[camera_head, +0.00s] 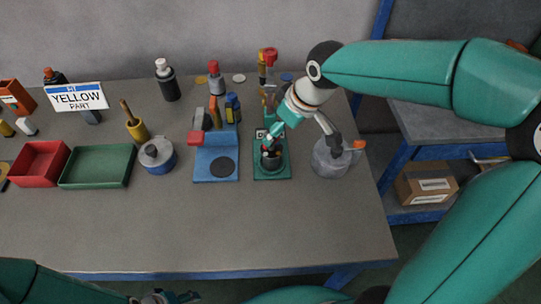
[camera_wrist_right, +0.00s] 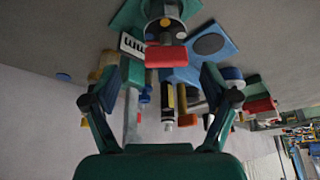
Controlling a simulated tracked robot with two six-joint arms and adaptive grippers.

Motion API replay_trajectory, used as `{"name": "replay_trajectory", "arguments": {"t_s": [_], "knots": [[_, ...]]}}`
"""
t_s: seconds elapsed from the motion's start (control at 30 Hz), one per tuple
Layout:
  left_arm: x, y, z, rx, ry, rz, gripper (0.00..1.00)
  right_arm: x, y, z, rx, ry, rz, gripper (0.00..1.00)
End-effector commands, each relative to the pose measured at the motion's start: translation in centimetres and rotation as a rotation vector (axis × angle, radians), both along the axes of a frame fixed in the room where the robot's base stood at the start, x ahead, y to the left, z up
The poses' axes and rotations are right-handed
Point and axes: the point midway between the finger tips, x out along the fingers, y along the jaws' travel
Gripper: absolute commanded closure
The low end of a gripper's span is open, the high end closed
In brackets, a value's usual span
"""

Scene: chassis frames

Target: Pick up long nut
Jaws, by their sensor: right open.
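I cannot single out the long nut with certainty. A dark round part (camera_head: 271,158) sits on the green fixture (camera_head: 272,173), and a round part also shows at the top of the right wrist view (camera_wrist_right: 165,28). My right gripper (camera_head: 270,141) is over the green fixture, close above the dark part and partly hiding it. In the right wrist view its two fingers (camera_wrist_right: 164,88) are spread apart, with nothing seen held between them. My left gripper (camera_head: 165,298) shows only in part at the bottom edge; its jaws are unclear.
A blue fixture (camera_head: 216,173) stands left of the green one, and a grey can (camera_head: 331,160) stands right. Bottles and tools stand behind. A red bin (camera_head: 40,161), a green tray (camera_head: 68,181) and a blue-grey pot (camera_head: 157,158) are left. The front table area is clear.

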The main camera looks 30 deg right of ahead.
Motion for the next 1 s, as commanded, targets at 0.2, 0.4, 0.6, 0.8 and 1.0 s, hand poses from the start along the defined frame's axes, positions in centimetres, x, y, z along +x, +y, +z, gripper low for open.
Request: {"name": "replay_trajectory", "arguments": {"t_s": [0.2,0.4,0.6,0.8,1.0], "knots": [[0.0,0.0,0.2,0.000,0.000,0.000,0.45,0.5,0.3,-1.1,0.001,0.001,0.000,0.15],[0.0,0.0,0.9,0.000,0.000,0.000,0.45,1.5,1.4,-3.5,0.000,0.005,0.002,0.15],[0.0,0.0,0.9,0.000,0.000,0.000,0.45,2.1,1.5,-5.1,0.001,0.000,-0.002,0.15],[0.0,0.0,0.9,0.000,0.000,0.000,0.45,2.2,1.5,-5.2,0.001,-0.002,-0.002,0.15],[0.0,0.0,0.9,0.000,0.000,0.000,0.45,2.1,1.5,-5.2,0.001,-0.001,-0.002,0.45]]}}
